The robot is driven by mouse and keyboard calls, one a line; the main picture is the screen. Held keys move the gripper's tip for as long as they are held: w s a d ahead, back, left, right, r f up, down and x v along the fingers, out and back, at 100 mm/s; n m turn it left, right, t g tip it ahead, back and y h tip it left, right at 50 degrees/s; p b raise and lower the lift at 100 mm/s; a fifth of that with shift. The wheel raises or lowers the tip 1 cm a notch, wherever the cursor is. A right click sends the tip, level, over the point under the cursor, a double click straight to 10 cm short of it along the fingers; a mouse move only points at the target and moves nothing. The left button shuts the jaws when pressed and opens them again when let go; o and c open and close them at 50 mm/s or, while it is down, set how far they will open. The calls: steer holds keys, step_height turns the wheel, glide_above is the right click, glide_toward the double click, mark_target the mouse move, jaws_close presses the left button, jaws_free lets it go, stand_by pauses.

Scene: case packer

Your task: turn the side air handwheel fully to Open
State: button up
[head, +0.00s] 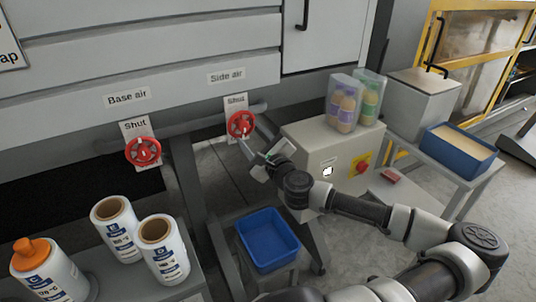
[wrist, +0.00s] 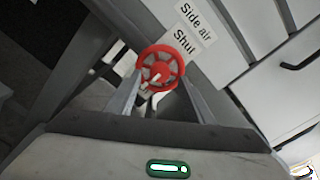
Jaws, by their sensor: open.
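The side air handwheel (head: 240,124) is a red spoked wheel under the "Side air" label (head: 227,77), with a "Shut" plate (head: 236,101) behind it. In the wrist view the red wheel (wrist: 161,67) sits ahead between my fingers, with "Side air" and "Shut" (wrist: 185,40) above it. My gripper (head: 252,146) is open, close to the wheel at its lower right in the head view. In the wrist view the fingers (wrist: 160,95) spread on either side of the wheel's lower part. I cannot tell whether they touch the rim.
A second red handwheel (head: 143,151), under "Base air", is on the left. A blue bin (head: 268,240) stands below my gripper. Film rolls (head: 162,247) stand lower left.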

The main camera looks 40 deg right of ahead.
steer(key=p+v, duration=0.6)
steer(key=v, duration=0.8)
steer(key=shift+s+a, duration=0.25)
steer(key=shift+s, duration=0.1)
